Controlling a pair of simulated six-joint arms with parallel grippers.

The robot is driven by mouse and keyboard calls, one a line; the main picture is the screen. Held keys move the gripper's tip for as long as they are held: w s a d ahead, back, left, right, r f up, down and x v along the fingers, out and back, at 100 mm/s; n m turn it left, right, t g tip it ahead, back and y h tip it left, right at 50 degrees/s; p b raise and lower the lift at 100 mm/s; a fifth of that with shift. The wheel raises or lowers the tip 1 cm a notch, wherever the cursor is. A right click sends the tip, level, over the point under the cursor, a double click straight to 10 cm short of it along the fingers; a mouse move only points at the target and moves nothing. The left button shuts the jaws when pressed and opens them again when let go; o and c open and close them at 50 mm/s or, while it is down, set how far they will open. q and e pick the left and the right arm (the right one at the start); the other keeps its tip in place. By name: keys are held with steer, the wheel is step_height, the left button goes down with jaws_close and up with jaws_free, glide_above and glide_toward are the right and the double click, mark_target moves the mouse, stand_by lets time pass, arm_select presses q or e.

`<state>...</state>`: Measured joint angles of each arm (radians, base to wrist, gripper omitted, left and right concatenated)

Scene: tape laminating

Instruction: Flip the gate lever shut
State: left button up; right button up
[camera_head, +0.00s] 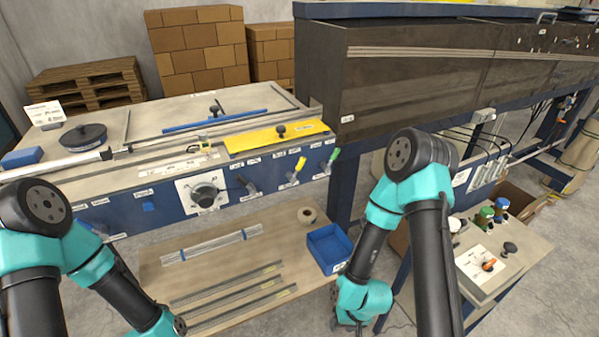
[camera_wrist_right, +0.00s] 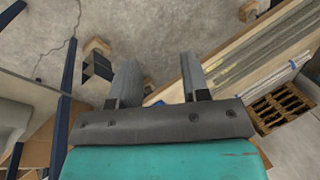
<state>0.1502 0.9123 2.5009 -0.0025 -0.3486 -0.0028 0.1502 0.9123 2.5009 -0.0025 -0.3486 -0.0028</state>
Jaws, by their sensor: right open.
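Several small levers stand along the blue front panel of the laminating machine: a black-handled lever (camera_head: 248,186), a yellow-handled lever (camera_head: 300,166) and a green-handled lever (camera_head: 333,157). Their labels are too small to read, so I cannot tell which is the gate lever. My right gripper shows in the right wrist view (camera_wrist_right: 159,62), its two fingers apart with nothing between them. In the head view its wrist hangs low, right of the blue bin and well apart from the levers. My left forearm reaches the bottom edge at lower left; its gripper is out of view.
A round dial (camera_head: 205,194) sits left of the levers. A yellow plate (camera_head: 277,137) lies above them. Below, a wooden shelf (camera_head: 205,268) holds metal strips, a tape roll (camera_head: 307,215) and a blue bin (camera_head: 329,249). A side table (camera_head: 530,246) with knobs stands at right.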

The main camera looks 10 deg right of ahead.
steer(key=shift+w+d, duration=0.1)
steer(key=shift+w, duration=0.15)
steer(key=c, duration=0.3)
steer(key=w+d+r+m+t, duration=0.1)
steer(key=w, duration=0.3)
steer(key=w+d+r+m+t, duration=0.1)
steer(key=w+r+t, duration=0.1)
steer(key=w, duration=0.2)
steer(key=w+d+r+m+t, duration=0.1)
steer(key=w+r+m+t, duration=0.1)
steer(key=w, duration=0.1)
steer(key=shift+w+d+y, duration=0.15)
steer(key=shift+w+y, duration=0.25)
jaws_close()
steer(key=w+d+r+m+t+y, duration=0.2)
steer(key=w+r+m+t, duration=0.15)
steer(key=w+r, duration=0.4)
steer(key=w+d+r+m+t+y, duration=0.25)
steer(key=w+r+t, duration=0.2)
steer(key=r, duration=0.55)
step_height(320, 180, up, 12)
steer(key=d+y, duration=0.2)
steer(key=y, duration=0.3)
steer(key=shift+s+r, duration=0.2)
steer(key=shift+r, duration=0.05)
